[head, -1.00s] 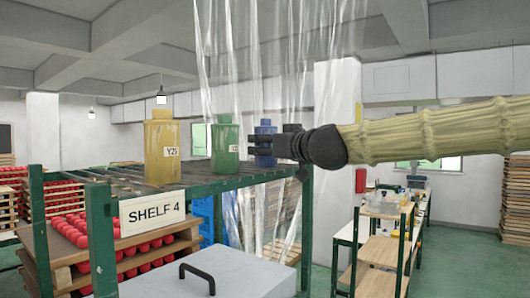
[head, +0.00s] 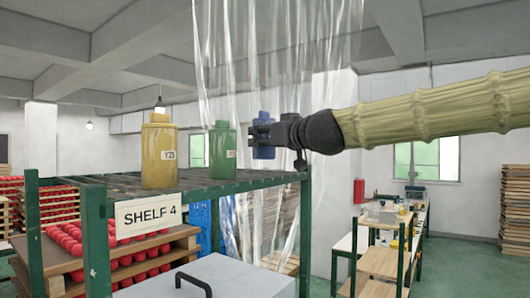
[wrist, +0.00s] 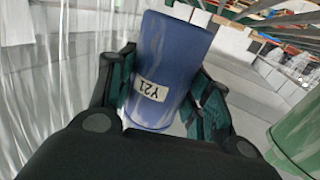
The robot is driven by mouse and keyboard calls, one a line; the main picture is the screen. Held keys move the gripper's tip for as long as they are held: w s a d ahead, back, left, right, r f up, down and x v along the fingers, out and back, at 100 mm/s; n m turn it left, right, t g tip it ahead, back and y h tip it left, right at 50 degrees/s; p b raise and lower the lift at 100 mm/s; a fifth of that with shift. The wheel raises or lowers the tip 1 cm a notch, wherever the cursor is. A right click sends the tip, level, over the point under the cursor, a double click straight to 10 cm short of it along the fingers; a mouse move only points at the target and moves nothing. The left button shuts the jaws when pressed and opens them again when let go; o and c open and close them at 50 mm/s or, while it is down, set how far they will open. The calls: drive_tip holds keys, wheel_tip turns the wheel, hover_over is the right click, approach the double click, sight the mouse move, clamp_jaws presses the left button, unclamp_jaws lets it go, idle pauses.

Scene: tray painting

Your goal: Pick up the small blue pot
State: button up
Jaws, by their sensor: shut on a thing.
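The small blue pot (head: 263,153) is in my gripper (head: 264,134), above the far right end of the green shelf rack (head: 240,184) in the head view. A gap shows between its base and the shelf top. In the wrist view the blue pot (wrist: 172,60) carries a white label reading Y21 and sits between the two green-padded fingers (wrist: 163,98), which are closed on its sides. The pot looks about upright in the head view.
A green pot (head: 222,152) and a larger yellow pot (head: 159,153) labelled Y23 stand on the shelf to the left. A clear plastic curtain (head: 230,60) hangs close behind the blue pot. A grey lidded box (head: 235,280) is in front, below.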

drive_tip(key=s+r+p, duration=0.1)
drive_tip(key=s, duration=1.5)
drive_tip(key=shift+a+r, duration=0.2)
drive_tip(key=shift+a, duration=0.1)
